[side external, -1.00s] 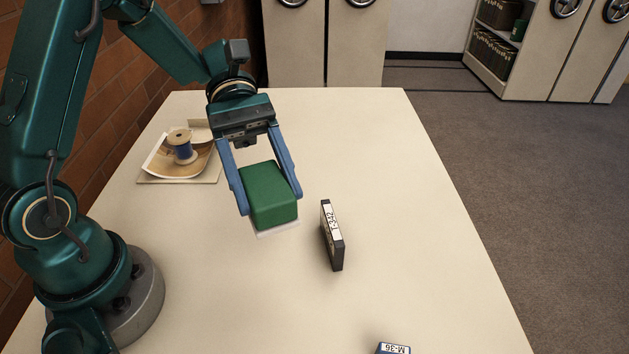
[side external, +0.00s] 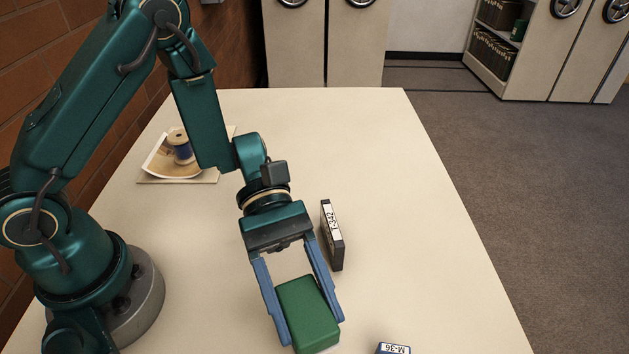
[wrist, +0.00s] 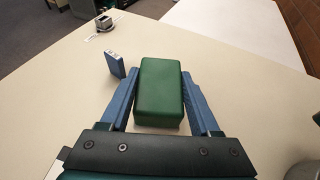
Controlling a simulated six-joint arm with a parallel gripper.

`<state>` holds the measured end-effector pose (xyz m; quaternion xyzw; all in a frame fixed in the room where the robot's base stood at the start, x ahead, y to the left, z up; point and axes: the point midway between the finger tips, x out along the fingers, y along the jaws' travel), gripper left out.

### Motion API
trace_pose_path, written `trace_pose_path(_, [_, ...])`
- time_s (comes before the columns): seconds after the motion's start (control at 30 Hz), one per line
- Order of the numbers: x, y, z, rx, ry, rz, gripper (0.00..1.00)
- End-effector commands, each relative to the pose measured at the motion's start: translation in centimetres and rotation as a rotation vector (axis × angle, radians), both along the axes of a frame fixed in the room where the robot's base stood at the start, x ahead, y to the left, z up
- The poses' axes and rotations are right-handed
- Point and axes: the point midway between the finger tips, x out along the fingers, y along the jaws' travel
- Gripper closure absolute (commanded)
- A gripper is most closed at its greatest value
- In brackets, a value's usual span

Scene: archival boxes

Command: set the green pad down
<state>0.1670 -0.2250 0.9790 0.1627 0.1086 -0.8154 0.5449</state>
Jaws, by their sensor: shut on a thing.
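The green pad (side external: 308,313) is a rounded block held between the two blue fingers of my gripper (side external: 315,331), near the front of the table in the side view. My gripper is shut on it, one finger along each side. In the wrist view the green pad (wrist: 160,90) lies between the fingers (wrist: 160,100), with table beyond it. I cannot tell whether its underside touches the table.
A dark labelled box (side external: 332,236) stands upright behind the gripper on the cream table (side external: 430,260). A blue box marked M-36 (side external: 393,348) is at the front edge of view, right of the pad. A tray (side external: 178,180) with a spool (side external: 181,150) lies at the back left.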

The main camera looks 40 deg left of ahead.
Motion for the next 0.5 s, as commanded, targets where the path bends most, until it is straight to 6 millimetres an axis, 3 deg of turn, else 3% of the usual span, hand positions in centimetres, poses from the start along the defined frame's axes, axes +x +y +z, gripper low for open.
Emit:
trace_pose_path(0.27, [0.0,0.0,-3.2,0.0,0.005,0.0,0.92])
trace_pose_path(0.5, [0.0,0.0,-3.7,0.0,0.0,-0.001,0.92])
